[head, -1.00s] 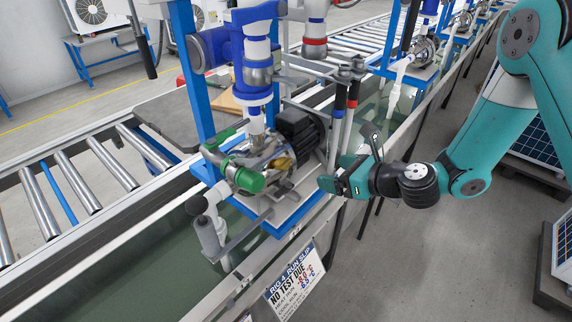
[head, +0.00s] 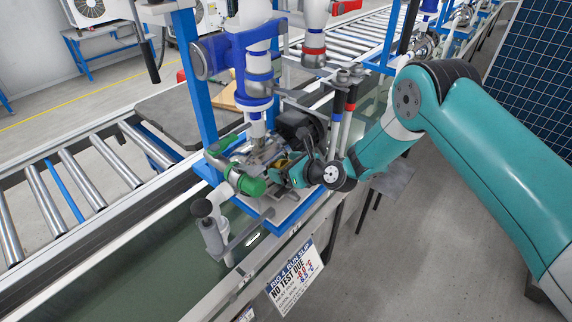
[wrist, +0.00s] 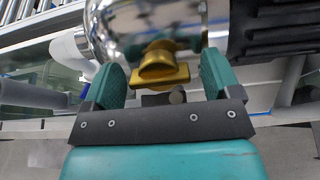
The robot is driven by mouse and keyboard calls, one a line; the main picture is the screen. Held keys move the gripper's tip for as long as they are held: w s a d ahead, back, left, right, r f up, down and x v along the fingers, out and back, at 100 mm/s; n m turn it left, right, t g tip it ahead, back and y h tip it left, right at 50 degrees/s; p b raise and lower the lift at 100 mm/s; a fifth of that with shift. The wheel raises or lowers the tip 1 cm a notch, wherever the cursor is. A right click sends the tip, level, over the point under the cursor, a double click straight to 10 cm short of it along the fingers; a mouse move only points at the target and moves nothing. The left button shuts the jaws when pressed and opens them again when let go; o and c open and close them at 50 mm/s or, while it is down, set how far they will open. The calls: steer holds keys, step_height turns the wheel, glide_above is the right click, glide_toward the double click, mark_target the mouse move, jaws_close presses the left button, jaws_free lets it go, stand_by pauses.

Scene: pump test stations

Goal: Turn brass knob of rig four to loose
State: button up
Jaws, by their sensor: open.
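The brass knob (wrist: 160,66) is a gold wing-shaped handle on the front of a shiny chrome pump body (wrist: 120,27) in the wrist view. Its wide bar lies about level across the picture. My gripper (wrist: 161,84) is open, with one teal finger to the left of the knob and one to the right. Gaps show between the fingers and the knob. In the head view my gripper (head: 282,175) is at the rig's pump, beside the green-ended fitting (head: 249,185), and largely covers the brass knob. The rig four sign (head: 296,277) hangs below.
A dark ribbed motor (wrist: 272,28) is close to the right finger in the wrist view. In the head view, a blue post (head: 190,70), hoses with red and blue bands (head: 350,107) and a grey handle (head: 212,232) stand around the pump. The floor at right is open.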

steer(key=shift+c, duration=0.5)
steer(key=c, duration=0.8)
steer(key=shift+f+n+b, duration=0.15)
steer(key=shift+n+b, duration=0.15)
steer(key=shift+b, duration=0.15)
steer(key=n+b, duration=0.2)
steer(key=n, duration=0.1)
steer(key=shift+f+g+b, duration=0.1)
steer(key=shift+g+b, duration=0.2)
steer(key=shift+b, duration=0.1)
steer(key=n+b, duration=0.4)
steer(key=n, duration=0.1)
steer(key=shift+w+n+g, duration=0.1)
steer(key=shift+n+g, duration=0.3)
steer(key=n+b, duration=0.3)
steer(key=n, duration=0.1)
steer(key=shift+n+g, duration=0.3)
steer(key=shift+n, duration=0.1)
steer(key=shift+r+n+g+b, duration=0.15)
steer(key=shift+n+b, duration=0.55)
steer(key=shift+n, duration=0.45)
steer(key=shift+r+n+g+b, duration=0.15)
steer(key=shift+n+b, duration=0.55)
steer(key=shift+n, duration=0.45)
